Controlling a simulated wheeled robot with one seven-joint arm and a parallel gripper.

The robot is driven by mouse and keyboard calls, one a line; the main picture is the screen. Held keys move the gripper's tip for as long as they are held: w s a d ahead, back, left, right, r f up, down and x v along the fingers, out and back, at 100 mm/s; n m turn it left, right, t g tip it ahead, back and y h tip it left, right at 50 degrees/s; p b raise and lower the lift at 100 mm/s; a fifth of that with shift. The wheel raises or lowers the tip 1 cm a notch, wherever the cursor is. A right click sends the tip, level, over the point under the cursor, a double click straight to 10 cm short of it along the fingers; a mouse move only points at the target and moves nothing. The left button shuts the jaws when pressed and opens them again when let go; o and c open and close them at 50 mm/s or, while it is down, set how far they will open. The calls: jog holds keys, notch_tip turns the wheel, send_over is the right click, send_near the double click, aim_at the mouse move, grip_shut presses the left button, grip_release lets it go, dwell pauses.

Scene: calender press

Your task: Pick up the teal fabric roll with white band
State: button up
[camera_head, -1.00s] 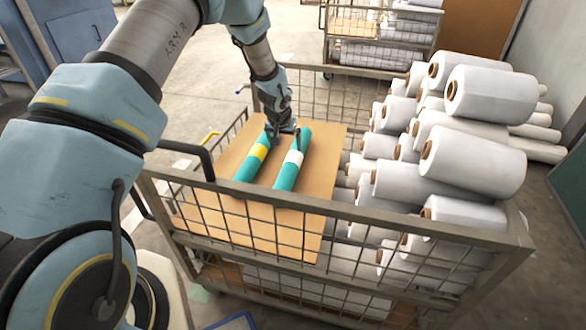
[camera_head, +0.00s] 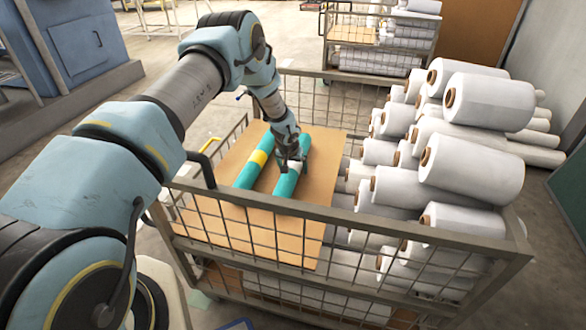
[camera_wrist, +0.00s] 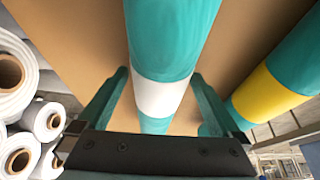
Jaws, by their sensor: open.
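The teal fabric roll with white band (camera_head: 286,184) lies on a brown board (camera_head: 316,200) inside the wire cart. My gripper (camera_head: 291,167) is over its white band in the head view and partly covers it. In the wrist view, my open gripper (camera_wrist: 160,103) has one finger on each side of the roll, and the white band (camera_wrist: 160,96) shows between them. The roll (camera_wrist: 168,40) appears apart from both fingers; I cannot tell their exact height against it.
A teal roll with a yellow band (camera_head: 252,168) lies close by on the left, roughly parallel. White rolls (camera_head: 470,165) are piled on the right. The cart's wire rim (camera_head: 340,211) surrounds the board.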

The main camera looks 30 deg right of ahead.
jog(key=shift+c, duration=0.2)
grip_shut()
dwell(0.6)
